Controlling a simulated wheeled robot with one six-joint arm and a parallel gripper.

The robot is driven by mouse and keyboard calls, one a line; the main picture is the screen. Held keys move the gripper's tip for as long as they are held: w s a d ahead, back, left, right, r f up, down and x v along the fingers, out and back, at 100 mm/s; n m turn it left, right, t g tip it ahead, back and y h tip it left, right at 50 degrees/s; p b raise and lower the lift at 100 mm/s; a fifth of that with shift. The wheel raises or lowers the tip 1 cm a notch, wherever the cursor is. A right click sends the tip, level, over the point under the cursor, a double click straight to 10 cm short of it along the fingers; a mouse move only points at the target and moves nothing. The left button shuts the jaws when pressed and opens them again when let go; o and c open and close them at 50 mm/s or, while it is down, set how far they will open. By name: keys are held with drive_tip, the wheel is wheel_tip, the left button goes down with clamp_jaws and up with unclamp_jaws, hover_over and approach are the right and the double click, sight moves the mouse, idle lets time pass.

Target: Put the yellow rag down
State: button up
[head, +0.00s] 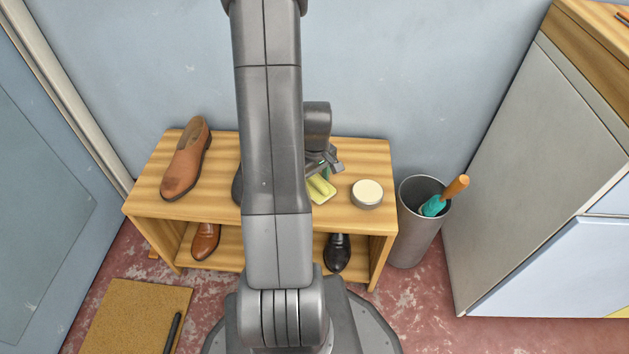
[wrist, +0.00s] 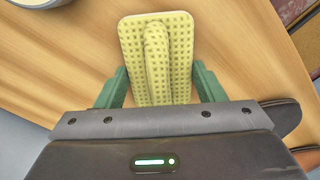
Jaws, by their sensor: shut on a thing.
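The yellow rag (head: 321,189) is at the top of the wooden shoe bench (head: 372,153), partly hidden by my arm in the head view. In the wrist view the rag (wrist: 158,60) is a dotted yellow cloth with a raised fold along its middle. My gripper (head: 324,173) is low over the bench top, and its green fingers stand on either side of the rag in the wrist view (wrist: 160,88). It is shut on the rag. The rag lies very close to the wood; I cannot tell whether it touches.
A round tin (head: 367,194) stands right of the rag. A brown shoe (head: 186,165) is at the bench's left end. A dark object (head: 237,187) shows partly behind my arm. A grey bin (head: 411,230) stands right of the bench. Bare wood lies between tin and rag.

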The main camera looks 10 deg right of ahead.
sight(315, 178)
drive_tip(key=o, duration=0.4)
drive_tip(key=shift+f, duration=0.15)
drive_tip(key=o, duration=0.5)
wheel_tip(315, 178, up, 12)
drive_tip(key=p, duration=0.4)
drive_tip(key=shift+r, duration=0.25)
drive_tip(key=shift+f, duration=0.1)
